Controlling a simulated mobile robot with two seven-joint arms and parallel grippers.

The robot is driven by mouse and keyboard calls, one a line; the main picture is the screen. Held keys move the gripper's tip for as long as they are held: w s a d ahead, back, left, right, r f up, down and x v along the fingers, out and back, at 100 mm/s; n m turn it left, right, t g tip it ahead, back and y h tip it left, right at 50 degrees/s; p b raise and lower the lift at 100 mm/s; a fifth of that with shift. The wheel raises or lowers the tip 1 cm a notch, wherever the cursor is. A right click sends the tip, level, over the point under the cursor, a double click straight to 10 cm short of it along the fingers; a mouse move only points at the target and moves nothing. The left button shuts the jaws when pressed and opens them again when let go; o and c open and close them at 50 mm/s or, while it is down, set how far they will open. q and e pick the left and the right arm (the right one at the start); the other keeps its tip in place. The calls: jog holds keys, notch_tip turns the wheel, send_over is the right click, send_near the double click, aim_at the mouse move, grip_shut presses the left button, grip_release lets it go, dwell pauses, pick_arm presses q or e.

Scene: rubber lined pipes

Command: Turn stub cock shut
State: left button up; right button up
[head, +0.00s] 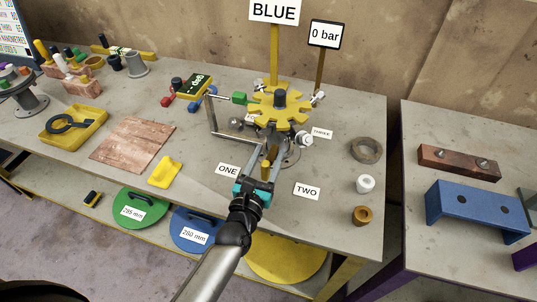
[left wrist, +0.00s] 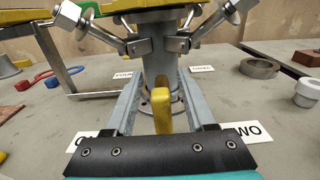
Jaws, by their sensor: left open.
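A grey pipe stub (left wrist: 160,50) stands upright on the bench under a yellow toothed wheel (head: 280,108). A small yellow lever, which looks like the stub cock's handle (left wrist: 162,110), sticks out toward my left wrist camera. It also shows in the head view (head: 266,171). My left gripper (head: 276,150) has a teal body and two grey fingers. The fingers are open, one on each side of the lever, with gaps visible in the left wrist view (left wrist: 161,75). The lever's far end is hidden against the stub. My right gripper is out of view.
Hinged clamp bolts (left wrist: 75,18) hang around the stub. A bent grey bar frame (head: 212,128) stands left of it. Cards ONE (head: 227,170) and TWO (head: 307,191) lie nearby. A grey ring (head: 366,150) and white fitting (head: 365,184) sit at right. A sign reads 0 bar (head: 325,34).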

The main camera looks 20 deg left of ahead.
pick_arm(q)
jog(key=shift+w, duration=0.35)
jog(key=shift+c, duration=0.2)
grip_shut()
